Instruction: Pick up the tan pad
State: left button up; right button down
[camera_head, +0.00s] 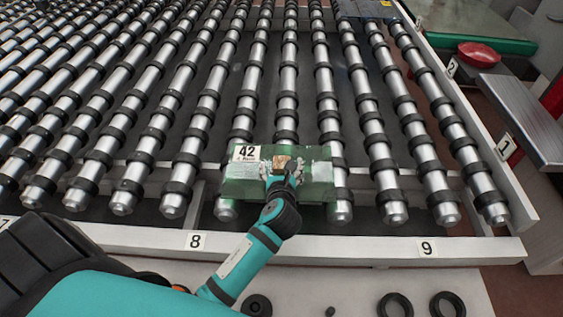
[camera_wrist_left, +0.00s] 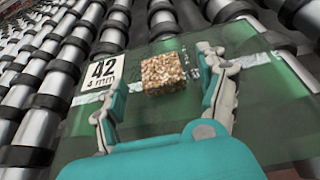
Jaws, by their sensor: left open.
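The tan pad (camera_wrist_left: 163,73) is a small speckled block lying on a green glass pane (camera_wrist_left: 255,120) in the left wrist view. In the head view the pad (camera_head: 283,163) shows just beyond my left gripper (camera_head: 282,172). The glass pane (camera_head: 320,187) rests on the rollers near their front ends and bears a white label (camera_head: 246,152) reading 42. My left gripper (camera_wrist_left: 155,95) is open. In the wrist view its right finger stands beside the pad, and its left finger is lower left of it. Whether either finger touches the pad is unclear. My right gripper is not in view.
Rows of metal rollers with black rings (camera_head: 288,75) fill the table. A white front rail (camera_head: 330,249) carries numbers 8 and 9. Black rings (camera_head: 447,304) lie in front of it. A red bowl (camera_head: 479,54) stands at the upper right.

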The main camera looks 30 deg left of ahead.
pick_arm(q)
jog(key=shift+x, duration=1.05)
jog(key=shift+s+d+f, duration=0.1)
jog(key=shift+f, duration=0.1)
jog(key=c, duration=0.9)
